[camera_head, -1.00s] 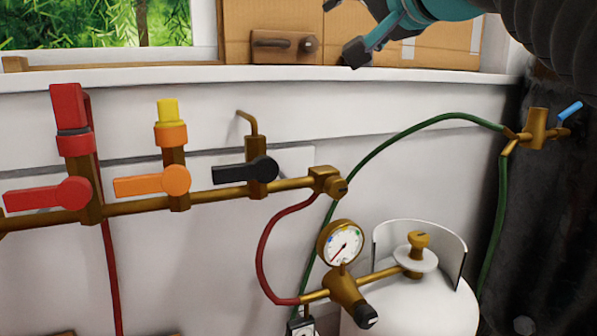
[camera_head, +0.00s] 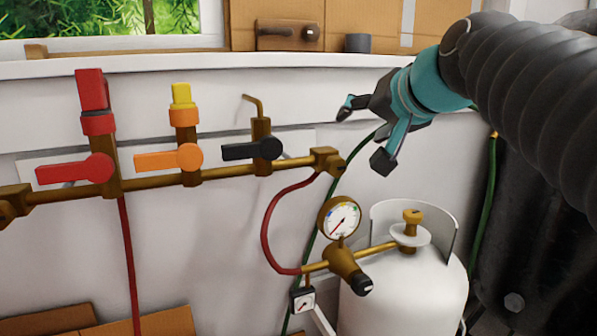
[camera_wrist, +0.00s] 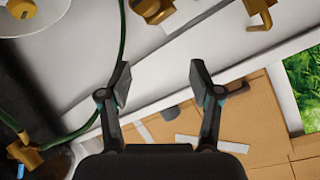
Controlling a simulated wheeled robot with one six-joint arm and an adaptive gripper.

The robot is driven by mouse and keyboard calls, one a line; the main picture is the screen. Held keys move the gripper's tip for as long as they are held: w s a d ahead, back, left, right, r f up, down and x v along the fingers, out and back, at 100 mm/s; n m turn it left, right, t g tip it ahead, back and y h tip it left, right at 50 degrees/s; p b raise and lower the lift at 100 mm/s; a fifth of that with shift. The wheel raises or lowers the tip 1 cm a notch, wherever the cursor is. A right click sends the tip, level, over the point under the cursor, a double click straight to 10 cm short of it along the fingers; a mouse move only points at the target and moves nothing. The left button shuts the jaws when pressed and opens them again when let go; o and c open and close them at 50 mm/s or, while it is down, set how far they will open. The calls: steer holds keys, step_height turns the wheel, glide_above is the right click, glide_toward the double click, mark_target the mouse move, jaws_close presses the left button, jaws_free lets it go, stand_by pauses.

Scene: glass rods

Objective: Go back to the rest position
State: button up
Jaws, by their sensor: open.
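My gripper (camera_head: 362,136) is open and empty in the head view, in front of the white wall and above the white gas cylinder (camera_head: 425,285). My dark ribbed arm reaches in from the right behind it. In the wrist view my gripper (camera_wrist: 160,85) shows two spread fingers with nothing between them but wall. The green hose (camera_head: 340,190) passes behind the gripper in the head view.
A brass manifold (camera_head: 225,171) carries red (camera_head: 75,168), orange (camera_head: 169,158) and black (camera_head: 252,149) valve handles at the left. A pressure gauge (camera_head: 340,217) and red hose (camera_head: 266,235) sit beside the cylinder. Cardboard boxes (camera_head: 277,12) stand behind the ledge.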

steer(key=s+d+f+n+g+h+p, duration=0.1)
steer(key=s+f+g, duration=0.1)
steer(key=s+f, duration=0.4)
steer(key=s+d+f+n+g+h+p, duration=0.1)
steer(key=s+f, duration=0.6)
steer(key=f, duration=0.7)
steer(key=s+d+f+n+g+h+p, duration=0.1)
steer(key=s+d+f+g+h, duration=0.1)
steer(key=s+f, duration=0.4)
step_height(320, 180, down, 4)
steer(key=shift+s+d+g, duration=0.3)
steer(key=shift+d+g, duration=0.25)
steer(key=shift+g, duration=0.25)
